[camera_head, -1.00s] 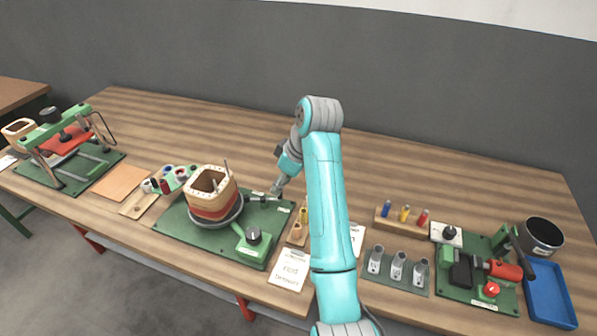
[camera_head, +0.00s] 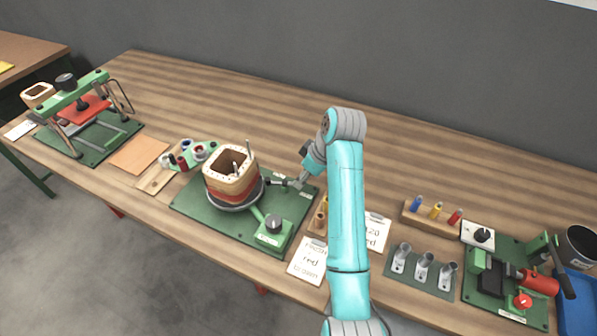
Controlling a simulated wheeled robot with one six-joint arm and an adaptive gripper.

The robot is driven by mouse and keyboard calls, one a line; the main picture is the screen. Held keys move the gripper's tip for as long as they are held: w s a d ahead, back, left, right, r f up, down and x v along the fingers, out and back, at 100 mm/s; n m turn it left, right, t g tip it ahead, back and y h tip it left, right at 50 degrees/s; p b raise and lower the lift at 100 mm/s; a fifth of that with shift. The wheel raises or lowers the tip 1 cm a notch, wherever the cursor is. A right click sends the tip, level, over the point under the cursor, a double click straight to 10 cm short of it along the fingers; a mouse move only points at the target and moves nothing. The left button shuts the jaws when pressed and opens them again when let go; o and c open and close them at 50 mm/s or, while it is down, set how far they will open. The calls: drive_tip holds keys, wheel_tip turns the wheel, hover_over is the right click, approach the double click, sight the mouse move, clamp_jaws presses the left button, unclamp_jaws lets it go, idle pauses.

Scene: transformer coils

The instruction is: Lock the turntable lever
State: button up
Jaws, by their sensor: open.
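The turntable (camera_head: 238,208) stands on a green base plate (camera_head: 198,214) and carries a tan and red coil (camera_head: 232,182) with metal pins in its top. A dark lever (camera_head: 277,183) lies on the plate to the right of the turntable. My gripper (camera_head: 296,184) is open at the lever's right end, pointing down and left. It is small here, and I cannot tell whether its fingers touch the lever or are around it.
Spools (camera_head: 199,152) stand behind and left of the coil. Instruction cards (camera_head: 309,262) and a small wooden block (camera_head: 318,218) lie to the plate's right. Metal cups (camera_head: 424,262) and a red-handled tool (camera_head: 537,283) are farther right. The table behind the plate is clear.

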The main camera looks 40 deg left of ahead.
drive_tip(key=shift+a+f, duration=0.25)
drive_tip(key=shift+f, duration=0.25)
drive_tip(key=shift+s, duration=0.1)
clamp_jaws()
drive_tip(key=shift+w+a+n+g, duration=0.2)
drive_tip(key=shift+w+n, duration=0.05)
drive_tip(key=shift+n, duration=0.4)
drive_tip(key=shift+w+a+n+g, duration=0.15)
drive_tip(key=shift+w+n+g, duration=0.05)
drive_tip(key=shift+n, duration=0.45)
unclamp_jaws()
drive_tip(key=shift+d+r, duration=0.1)
drive_tip(key=shift+r, duration=0.15)
drive_tip(key=w+d, duration=0.1)
drive_tip(key=d, duration=0.3)
drive_tip(key=w+d, duration=0.1)
drive_tip(key=d, duration=0.2)
drive_tip(key=w+d, duration=0.2)
drive_tip(key=d, duration=0.2)
drive_tip(key=shift+d+r, duration=0.3)
